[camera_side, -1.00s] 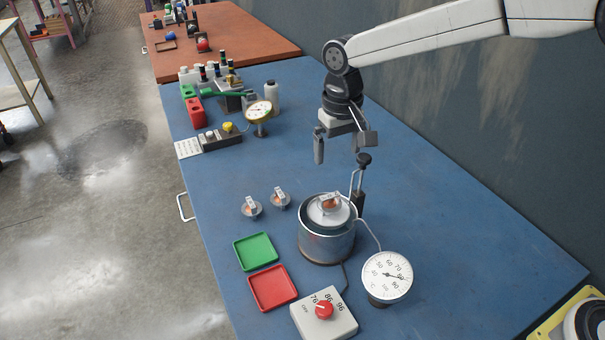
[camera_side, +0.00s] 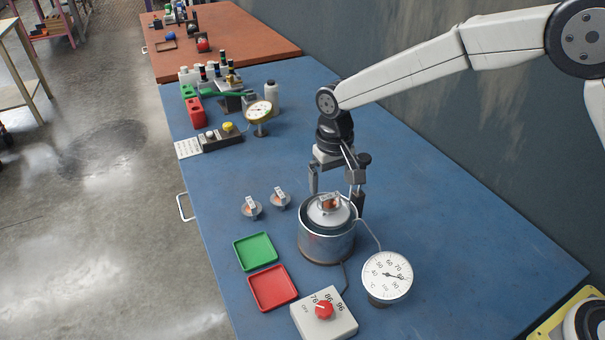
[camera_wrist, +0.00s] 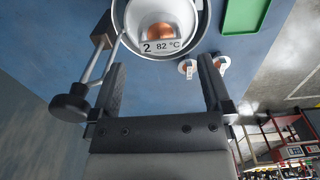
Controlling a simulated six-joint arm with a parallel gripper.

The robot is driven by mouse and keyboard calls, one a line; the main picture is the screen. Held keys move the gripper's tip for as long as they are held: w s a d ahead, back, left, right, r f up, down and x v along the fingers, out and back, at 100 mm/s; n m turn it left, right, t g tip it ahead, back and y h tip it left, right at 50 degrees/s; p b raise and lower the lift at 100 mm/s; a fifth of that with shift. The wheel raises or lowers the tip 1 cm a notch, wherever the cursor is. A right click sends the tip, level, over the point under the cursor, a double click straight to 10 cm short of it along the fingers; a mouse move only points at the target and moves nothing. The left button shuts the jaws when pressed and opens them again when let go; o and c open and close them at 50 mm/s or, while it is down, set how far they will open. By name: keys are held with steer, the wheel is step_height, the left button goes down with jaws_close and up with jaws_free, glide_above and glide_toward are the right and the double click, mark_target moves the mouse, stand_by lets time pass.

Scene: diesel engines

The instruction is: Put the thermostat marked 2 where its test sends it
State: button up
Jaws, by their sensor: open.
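The thermostat marked 2 (camera_wrist: 161,30) sits in the metal pot; its tag reads "2 82 °C" in the wrist view. It also shows in the side view (camera_side: 328,203), at the pot's mouth. The pot (camera_side: 326,238) stands on the blue bench. My gripper (camera_side: 335,188) is open and empty, above and just behind the pot. In the wrist view my gripper (camera_wrist: 160,70) has its two fingers apart, with the thermostat ahead between them. A green tray (camera_side: 255,251) and a red tray (camera_side: 273,288) lie left of the pot.
Two other thermostats (camera_side: 266,203) stand left of the pot. A dial thermometer (camera_side: 387,276) and a control box with a red knob (camera_side: 324,312) are in front. A black-knobbed rod (camera_side: 361,180) rises close beside my gripper. Bottles and a gauge (camera_side: 259,110) stand farther back.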

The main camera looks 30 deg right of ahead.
mark_target(330, 196)
steer(key=shift+f, duration=0.25)
steer(key=shift+f, duration=2.55)
steer(key=c, duration=1.3)
steer(key=shift+o, duration=0.2)
steer(key=shift+r, duration=0.1)
